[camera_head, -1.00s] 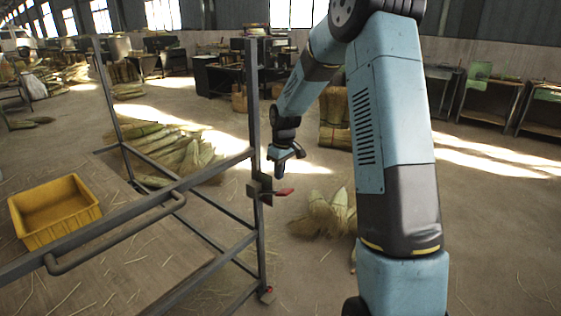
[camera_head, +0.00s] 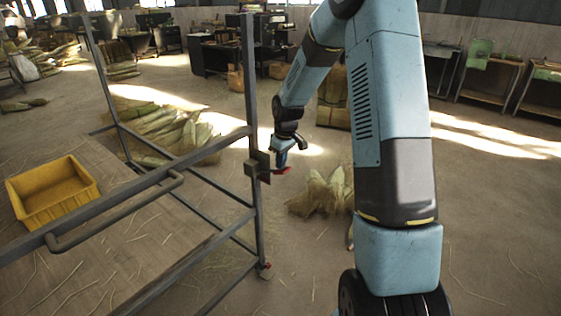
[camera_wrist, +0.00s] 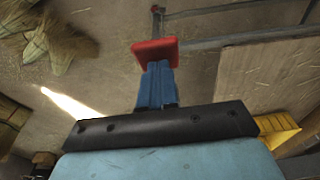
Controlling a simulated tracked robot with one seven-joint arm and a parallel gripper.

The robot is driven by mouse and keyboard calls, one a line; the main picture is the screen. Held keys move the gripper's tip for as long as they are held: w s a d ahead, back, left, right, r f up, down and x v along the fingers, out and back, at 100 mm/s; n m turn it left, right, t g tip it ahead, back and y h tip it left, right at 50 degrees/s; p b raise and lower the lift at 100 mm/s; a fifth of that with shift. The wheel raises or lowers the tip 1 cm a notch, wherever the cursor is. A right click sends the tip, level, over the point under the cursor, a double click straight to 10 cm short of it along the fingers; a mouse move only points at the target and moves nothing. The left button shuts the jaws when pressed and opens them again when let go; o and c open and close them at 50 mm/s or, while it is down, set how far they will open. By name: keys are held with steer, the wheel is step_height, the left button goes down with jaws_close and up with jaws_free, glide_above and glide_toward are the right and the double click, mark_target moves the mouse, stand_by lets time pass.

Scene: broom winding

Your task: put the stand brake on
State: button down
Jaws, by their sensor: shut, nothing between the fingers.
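The stand (camera_head: 251,110) is a dark metal frame on the left of the head view. A small box-like bracket (camera_head: 259,165) sits on its near right post, with a red-tipped brake lever (camera_head: 281,170) sticking out to the right. My gripper (camera_head: 279,163) is at the lever, its fingers pointing down just above or against the red end. In the wrist view my shut blue fingers (camera_wrist: 157,85) end at the red pad (camera_wrist: 155,51). Nothing shows between them. I cannot tell whether they touch the pad.
A yellow crate (camera_head: 52,192) sits on the board at the stand's left. Straw bundles (camera_head: 322,192) lie on the floor right of the post, and more (camera_head: 170,130) lie behind the frame. Workbenches (camera_head: 490,75) line the back wall. Floor at the right is open.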

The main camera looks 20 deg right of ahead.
mark_target(285, 169)
steer(key=shift+s+d+f+t+y, duration=0.4)
steer(key=shift+s+f+t, duration=0.15)
steer(key=shift+f, duration=0.25)
steer(key=shift+s+d+f, duration=0.1)
steer(key=shift+s+f, duration=0.1)
steer(key=shift+f, duration=0.35)
step_height(285, 169, down, 10)
steer(key=s+d, duration=0.1)
steer(key=shift+s, duration=0.15)
steer(key=shift+f, duration=0.15)
steer(key=shift+s, duration=0.1)
